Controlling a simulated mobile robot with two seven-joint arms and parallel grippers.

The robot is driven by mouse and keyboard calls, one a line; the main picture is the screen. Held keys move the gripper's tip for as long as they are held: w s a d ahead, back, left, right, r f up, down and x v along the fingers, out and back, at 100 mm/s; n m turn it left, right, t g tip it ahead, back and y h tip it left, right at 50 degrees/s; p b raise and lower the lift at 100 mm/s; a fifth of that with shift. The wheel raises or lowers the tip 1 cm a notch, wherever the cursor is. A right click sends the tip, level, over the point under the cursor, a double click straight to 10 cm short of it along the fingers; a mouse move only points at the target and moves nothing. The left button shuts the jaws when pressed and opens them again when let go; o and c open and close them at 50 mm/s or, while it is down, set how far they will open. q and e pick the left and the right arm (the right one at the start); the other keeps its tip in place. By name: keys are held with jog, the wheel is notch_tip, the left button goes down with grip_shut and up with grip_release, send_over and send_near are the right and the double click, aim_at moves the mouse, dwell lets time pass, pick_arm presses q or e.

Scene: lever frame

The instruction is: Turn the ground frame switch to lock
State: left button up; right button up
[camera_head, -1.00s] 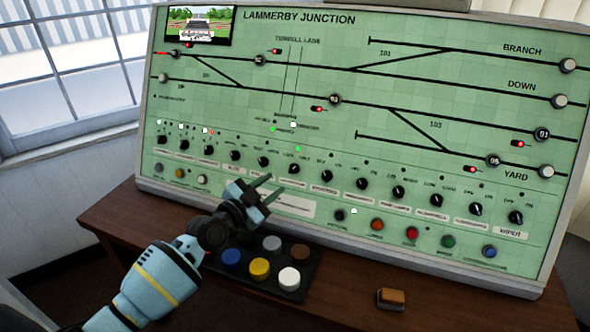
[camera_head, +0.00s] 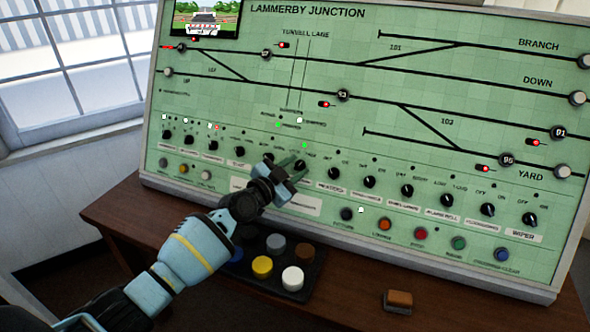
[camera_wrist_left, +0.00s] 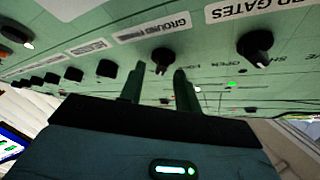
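The ground frame switch (camera_wrist_left: 162,58) is a black rotary knob under a white "GROUND FRAME" label, upside down in the left wrist view. A light pointer mark shows on its face. In the head view the knob (camera_head: 300,164) is partly covered by my gripper. My left gripper (camera_head: 288,173) is open at the panel. In the left wrist view its two dark fingers stand on either side of the knob with gaps. Whether the tips reach past the knob's front is hard to tell.
The gates knob (camera_wrist_left: 257,45) is beside the switch, and several more knobs line the same row. Below my arm, a dark button box (camera_head: 313,283) sits on the wooden desk (camera_head: 345,296). A small orange-brown block (camera_head: 399,300) lies to its right.

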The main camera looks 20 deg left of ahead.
jog(key=shift+w, duration=0.1)
pick_arm(q)
grip_shut()
pick_arm(e)
jog(key=shift+s, duration=0.25)
